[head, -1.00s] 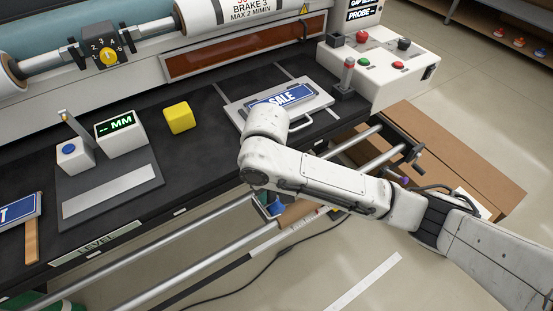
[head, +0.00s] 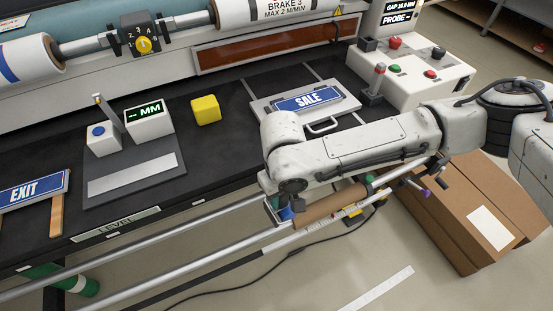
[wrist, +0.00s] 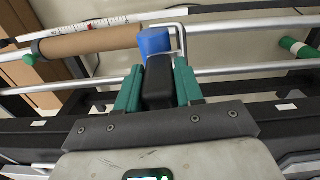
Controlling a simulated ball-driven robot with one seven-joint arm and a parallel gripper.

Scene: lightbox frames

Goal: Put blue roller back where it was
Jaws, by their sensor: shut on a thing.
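The blue roller has a blue head (wrist: 154,42), a black handle (wrist: 158,78) and a bent metal frame beside it. My gripper (wrist: 158,88) has teal fingers, one on each side of the black handle, and is shut on it. In the wrist view the blue head points away from the gripper, over the metal rails. In the head view a bit of the blue roller (head: 285,213) shows below my wrist, at the bench's front edge; my arm hides most of the gripper. I cannot tell whether the roller touches anything below.
Metal rails (head: 170,228) run along the bench front. A brown tube (head: 330,205) lies along them close to the roller. A cardboard box (head: 465,215) stands right.

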